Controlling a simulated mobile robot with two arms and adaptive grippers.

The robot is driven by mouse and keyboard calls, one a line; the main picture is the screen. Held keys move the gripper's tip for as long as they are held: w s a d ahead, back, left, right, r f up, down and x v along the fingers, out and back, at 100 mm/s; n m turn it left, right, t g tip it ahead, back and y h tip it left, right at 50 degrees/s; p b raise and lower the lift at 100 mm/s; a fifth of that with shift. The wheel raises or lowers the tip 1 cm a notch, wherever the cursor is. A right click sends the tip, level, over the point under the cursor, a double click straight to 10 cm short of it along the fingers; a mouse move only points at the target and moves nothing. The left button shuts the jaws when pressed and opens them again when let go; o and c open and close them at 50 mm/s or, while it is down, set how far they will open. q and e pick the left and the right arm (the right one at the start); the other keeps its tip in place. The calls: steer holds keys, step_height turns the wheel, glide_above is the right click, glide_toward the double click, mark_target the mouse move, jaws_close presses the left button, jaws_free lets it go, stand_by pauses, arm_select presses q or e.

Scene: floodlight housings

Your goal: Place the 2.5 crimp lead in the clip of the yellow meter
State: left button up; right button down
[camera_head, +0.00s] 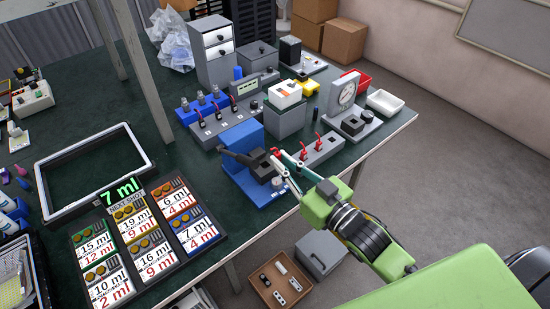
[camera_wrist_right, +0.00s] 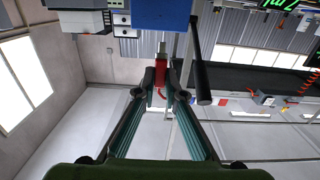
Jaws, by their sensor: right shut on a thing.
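My right gripper (camera_head: 280,159) is shut on a small red lead with a pale metal tip. The red lead (camera_wrist_right: 161,74) is between the fingertips in the right wrist view, its tip pointing away from the gripper. In the head view, the gripper is at the right side of a blue fixture (camera_head: 240,138) with a black lever. I cannot tell whether lead and fixture touch. A small yellow device (camera_head: 309,86), possibly the yellow meter, is farther back on the table; its clip cannot be made out. My left gripper is not in view.
Grey racks with red leads stand behind (camera_head: 216,127) and right of the fixture (camera_head: 322,151). A dial gauge (camera_head: 347,94), a red tray (camera_head: 356,77) and a white tray (camera_head: 384,102) are at the right. A board of number cards (camera_head: 148,262) lies front left.

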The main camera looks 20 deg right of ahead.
steer(key=s+r, duration=0.2)
steer(key=s, duration=0.3)
steer(key=shift+s+d+r, duration=0.2)
steer(key=shift+s+r, duration=0.05)
steer(key=shift+h, duration=0.3)
